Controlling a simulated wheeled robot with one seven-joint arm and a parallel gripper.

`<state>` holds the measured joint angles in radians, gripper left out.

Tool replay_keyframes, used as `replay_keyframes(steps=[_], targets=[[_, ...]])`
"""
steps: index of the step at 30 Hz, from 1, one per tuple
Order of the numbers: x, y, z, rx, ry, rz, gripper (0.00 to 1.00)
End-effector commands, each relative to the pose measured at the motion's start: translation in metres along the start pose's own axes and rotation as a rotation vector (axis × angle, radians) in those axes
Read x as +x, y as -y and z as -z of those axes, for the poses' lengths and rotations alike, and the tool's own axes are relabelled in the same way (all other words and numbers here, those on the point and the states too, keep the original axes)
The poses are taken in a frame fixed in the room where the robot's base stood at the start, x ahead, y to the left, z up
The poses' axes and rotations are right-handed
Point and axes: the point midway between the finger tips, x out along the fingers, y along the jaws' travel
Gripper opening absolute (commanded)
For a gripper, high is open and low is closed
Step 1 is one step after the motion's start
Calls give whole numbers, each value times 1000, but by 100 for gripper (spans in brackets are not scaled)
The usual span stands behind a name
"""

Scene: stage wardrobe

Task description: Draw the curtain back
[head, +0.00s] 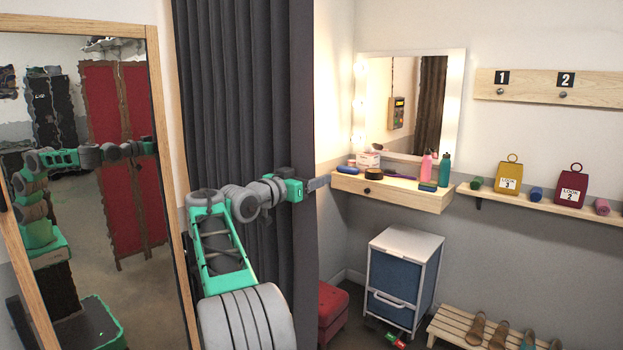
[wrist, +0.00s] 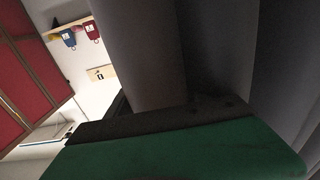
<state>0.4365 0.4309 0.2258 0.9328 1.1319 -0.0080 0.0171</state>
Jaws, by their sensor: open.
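The dark grey curtain (head: 245,90) hangs in tall folds from the top of the head view, between the standing mirror and the dressing nook. Its right edge is a broad smooth fold. My gripper (head: 322,183) is at this right edge, about mid-height in the picture, with its fingers pointing right. The jaws are open. In the wrist view the curtain (wrist: 215,45) fills the middle and right, close in front of the dark and green gripper body at the bottom. I cannot tell whether any cloth lies between the fingers.
A wood-framed mirror (head: 160,120) stands close on the left of my arm. Right of the curtain are a shelf with bottles (head: 400,196), a blue drawer unit (head: 395,285), a red stool (head: 333,310) and a slatted shoe rack (head: 460,330). Floor between them is narrow.

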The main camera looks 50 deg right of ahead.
Motion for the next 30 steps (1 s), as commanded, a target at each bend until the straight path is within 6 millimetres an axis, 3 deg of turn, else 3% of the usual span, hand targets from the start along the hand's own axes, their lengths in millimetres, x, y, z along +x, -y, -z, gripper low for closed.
replay_keyframes(steps=[5, 16, 30], targets=[[-7, 1, 0, 1, 0, 2, 62], [-73, 1, -2, 0, 0, 3, 62], [-78, 0, -2, -2, 8, 0, 62]])
